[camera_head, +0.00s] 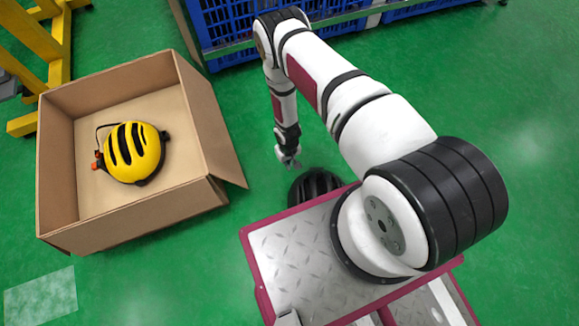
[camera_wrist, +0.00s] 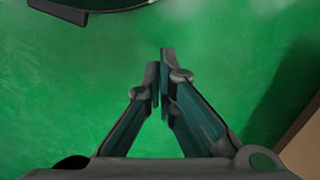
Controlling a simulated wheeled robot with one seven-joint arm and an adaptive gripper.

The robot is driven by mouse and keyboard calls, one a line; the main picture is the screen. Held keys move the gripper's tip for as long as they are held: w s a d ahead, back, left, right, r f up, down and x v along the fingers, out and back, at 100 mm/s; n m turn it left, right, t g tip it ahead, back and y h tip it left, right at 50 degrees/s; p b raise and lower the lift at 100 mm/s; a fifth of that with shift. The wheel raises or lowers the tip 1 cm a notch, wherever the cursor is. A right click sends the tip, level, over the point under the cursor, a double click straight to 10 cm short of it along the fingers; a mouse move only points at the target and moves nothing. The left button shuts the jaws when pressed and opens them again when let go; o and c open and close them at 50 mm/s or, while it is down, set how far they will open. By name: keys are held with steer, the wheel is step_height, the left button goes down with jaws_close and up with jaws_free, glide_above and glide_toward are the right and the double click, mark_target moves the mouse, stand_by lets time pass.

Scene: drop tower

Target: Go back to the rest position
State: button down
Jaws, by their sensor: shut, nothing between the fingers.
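My gripper (camera_head: 289,162) hangs at the end of my arm, pointing down over the green floor, between the cardboard box and my base. In the wrist view my gripper (camera_wrist: 160,82) shows its two fingertips together with nothing between them. A black helmet (camera_head: 314,187) lies on the floor just beyond the edge of my base, below and right of the gripper, partly hidden by the base. A dark rounded edge at the top of the wrist view is probably this helmet (camera_wrist: 90,8).
An open cardboard box (camera_head: 140,215) at left holds a yellow and black helmet (camera_head: 132,153). Its right flap reaches toward my gripper. Blue crates (camera_head: 225,25) stand at the back, a yellow frame (camera_head: 30,35) at top left. Green floor at right is clear.

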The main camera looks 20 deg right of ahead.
step_height(320, 180, up, 6)
steer(key=p, duration=0.2)
steer(key=shift+r, duration=0.2)
